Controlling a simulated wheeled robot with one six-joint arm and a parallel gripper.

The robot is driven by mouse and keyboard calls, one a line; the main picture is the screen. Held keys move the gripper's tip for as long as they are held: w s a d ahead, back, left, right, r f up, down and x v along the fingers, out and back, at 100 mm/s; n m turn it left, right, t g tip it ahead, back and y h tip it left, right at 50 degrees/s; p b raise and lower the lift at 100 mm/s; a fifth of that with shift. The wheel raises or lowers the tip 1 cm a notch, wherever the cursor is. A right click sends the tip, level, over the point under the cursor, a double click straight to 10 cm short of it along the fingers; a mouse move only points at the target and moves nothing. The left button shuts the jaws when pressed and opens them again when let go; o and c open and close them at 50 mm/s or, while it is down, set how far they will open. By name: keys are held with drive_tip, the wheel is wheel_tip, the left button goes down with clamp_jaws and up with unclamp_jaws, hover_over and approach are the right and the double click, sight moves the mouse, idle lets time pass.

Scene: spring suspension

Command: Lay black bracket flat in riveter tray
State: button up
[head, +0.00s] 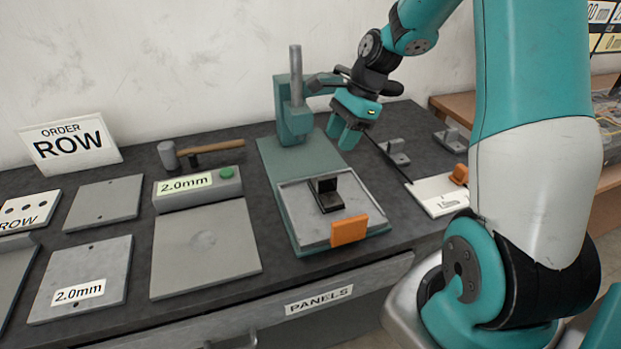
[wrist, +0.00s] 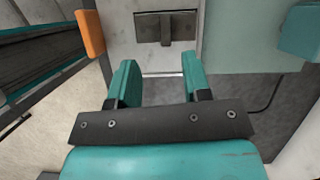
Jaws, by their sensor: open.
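The black bracket (head: 325,192) sits inside the riveter tray (head: 295,215), a shallow grey tray on the green riveter base. One leg of the bracket lies on the tray floor and the other stands up. In the wrist view the bracket (wrist: 165,28) shows ahead of the fingers, apart from them, on the tray floor (wrist: 165,60). My gripper (head: 347,137) is open and empty, above and to the right of the bracket, beside the riveter column. It also shows in the wrist view (wrist: 157,80), with a clear gap between the teal fingers.
An orange block (head: 349,230) is at the tray's front edge. The green riveter (head: 294,110) stands behind the tray. Grey brackets (head: 397,152) and a white plate (head: 440,195) lie to the right. A hammer (head: 190,153) and grey panels (head: 205,247) lie to the left.

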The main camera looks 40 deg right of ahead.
drive_tip(key=s+a+r+n, duration=0.4)
drive_tip(key=a+n, duration=0.3)
drive_tip(key=a, duration=0.1)
drive_tip(key=s+a+r+n, duration=0.3)
drive_tip(key=a+n, duration=0.3)
drive_tip(key=a, duration=0.3)
drive_tip(key=s+a+r+n, duration=0.1)
drive_tip(key=s+a+n, duration=0.3)
drive_tip(key=s+n, duration=0.3)
drive_tip(key=s+a+r+n+g, duration=0.1)
drive_tip(key=s+a+n, duration=0.3)
drive_tip(key=s+n, duration=0.2)
drive_tip(key=shift+s+r+n, duration=0.35)
drive_tip(key=shift+s+n, duration=0.05)
drive_tip(key=shift+n, duration=0.1)
